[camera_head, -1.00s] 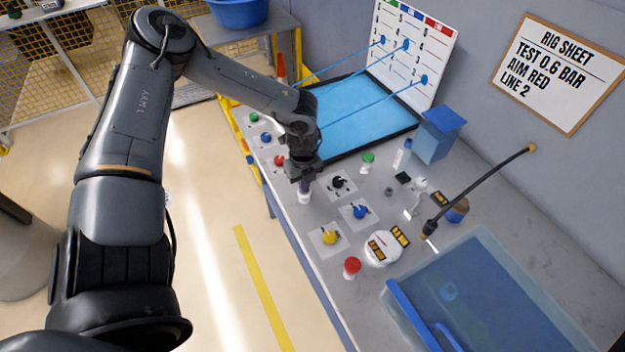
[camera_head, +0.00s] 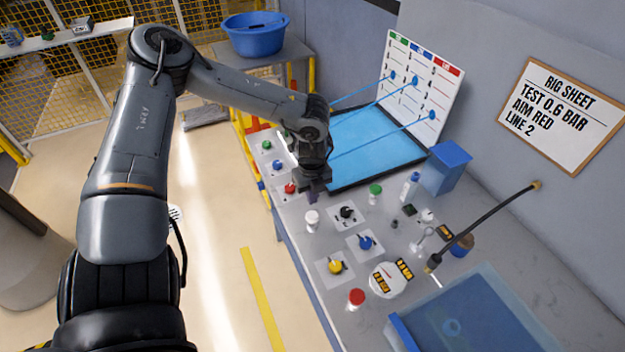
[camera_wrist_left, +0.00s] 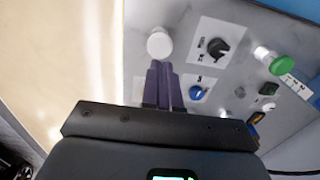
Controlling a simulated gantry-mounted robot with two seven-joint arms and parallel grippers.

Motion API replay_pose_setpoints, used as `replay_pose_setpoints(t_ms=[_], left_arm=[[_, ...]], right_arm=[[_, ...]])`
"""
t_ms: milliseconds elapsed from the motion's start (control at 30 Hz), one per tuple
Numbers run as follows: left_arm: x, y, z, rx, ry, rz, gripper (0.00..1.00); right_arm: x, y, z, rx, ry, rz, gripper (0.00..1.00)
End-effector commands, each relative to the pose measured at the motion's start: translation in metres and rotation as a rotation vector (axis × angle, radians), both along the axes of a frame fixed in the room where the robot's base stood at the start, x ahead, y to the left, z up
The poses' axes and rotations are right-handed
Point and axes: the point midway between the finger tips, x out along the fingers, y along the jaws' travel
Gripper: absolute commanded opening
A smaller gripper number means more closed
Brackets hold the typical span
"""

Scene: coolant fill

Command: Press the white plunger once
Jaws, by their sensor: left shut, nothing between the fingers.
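The white plunger (camera_head: 312,217) stands upright near the front edge of the grey bench, left of the black knob. It also shows in the left wrist view (camera_wrist_left: 159,43), just beyond the fingertips. My left gripper (camera_head: 315,196) is shut and empty. In the head view it hangs behind and above the plunger, with a visible gap between the fingers and its top. In the left wrist view the two purple fingers (camera_wrist_left: 160,66) lie together and their tips overlap the near side of the plunger in the picture; contact cannot be told. My right gripper is not in view.
Black (camera_head: 347,213), blue (camera_head: 366,242) and yellow (camera_head: 335,267) knobs sit right of the plunger. A black-rimmed blue tray (camera_head: 372,143) lies behind my arm.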

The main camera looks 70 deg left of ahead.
Motion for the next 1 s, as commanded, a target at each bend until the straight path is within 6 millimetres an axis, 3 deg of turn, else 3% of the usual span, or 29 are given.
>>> replay_pose_setpoints(t_ms=[100, 400, 1000], left_arm=[[0.001, 0.0, 0.021, 0.0, -0.005, -0.001, 0.0], [0.0, 0.0, 0.048, 0.0, -0.001, -0.001, 0.0], [0.0, 0.0, 0.052, 0.001, 0.0, 0.0, 0.0]], right_arm=[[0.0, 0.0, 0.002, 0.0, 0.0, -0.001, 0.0], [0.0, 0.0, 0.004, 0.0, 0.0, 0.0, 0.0], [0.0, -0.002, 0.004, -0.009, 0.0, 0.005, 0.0]])
